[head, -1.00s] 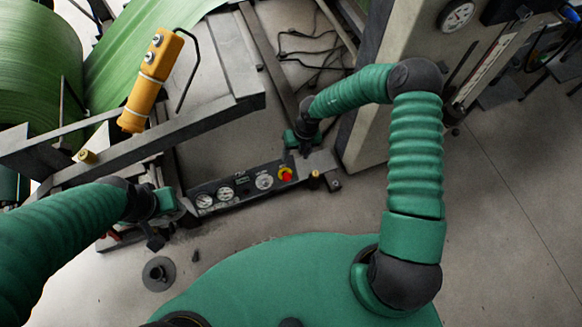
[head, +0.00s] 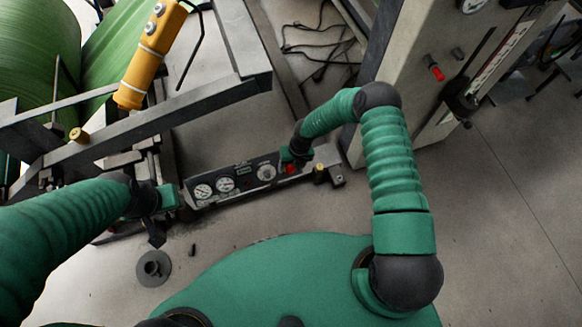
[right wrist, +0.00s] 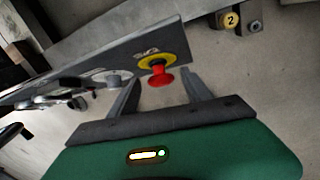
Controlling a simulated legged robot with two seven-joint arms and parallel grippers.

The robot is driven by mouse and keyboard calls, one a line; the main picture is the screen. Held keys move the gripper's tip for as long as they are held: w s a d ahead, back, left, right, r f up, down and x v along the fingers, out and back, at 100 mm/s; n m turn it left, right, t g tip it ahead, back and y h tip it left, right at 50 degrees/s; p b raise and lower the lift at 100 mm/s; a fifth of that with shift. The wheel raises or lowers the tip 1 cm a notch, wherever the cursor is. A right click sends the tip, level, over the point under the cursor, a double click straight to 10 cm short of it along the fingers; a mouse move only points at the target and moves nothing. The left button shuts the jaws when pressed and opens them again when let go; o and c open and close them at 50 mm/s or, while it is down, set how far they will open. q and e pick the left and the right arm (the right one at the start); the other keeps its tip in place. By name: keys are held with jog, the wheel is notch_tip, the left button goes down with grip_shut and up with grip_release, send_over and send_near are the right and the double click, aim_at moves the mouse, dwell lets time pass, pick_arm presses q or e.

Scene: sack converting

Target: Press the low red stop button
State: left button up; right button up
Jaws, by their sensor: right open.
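The low red stop button (head: 290,169) sits at the right end of a dark gauge panel (head: 240,184) near the floor, partly covered by my right gripper (head: 294,157) in the head view. In the right wrist view, the red button (right wrist: 160,77) on its yellow collar (right wrist: 150,60) stands out from the panel. It appears between the two fingers of my open right gripper (right wrist: 163,80); I cannot tell whether they touch it. My left gripper (head: 163,207) hangs beside the panel's left end; its jaw state is unclear.
A yellow pendant (head: 150,55) and frame bars (head: 160,125) stand above the panel. A grey cabinet (head: 410,85) with another red button (head: 436,73) stands right. Cables (head: 320,50) lie behind. A dark round disc (head: 154,268) lies on the floor.

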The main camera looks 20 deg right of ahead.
jog(key=shift+d, duration=0.2)
jog(key=shift+c, duration=1)
jog(key=shift+a, duration=0.1)
grip_shut()
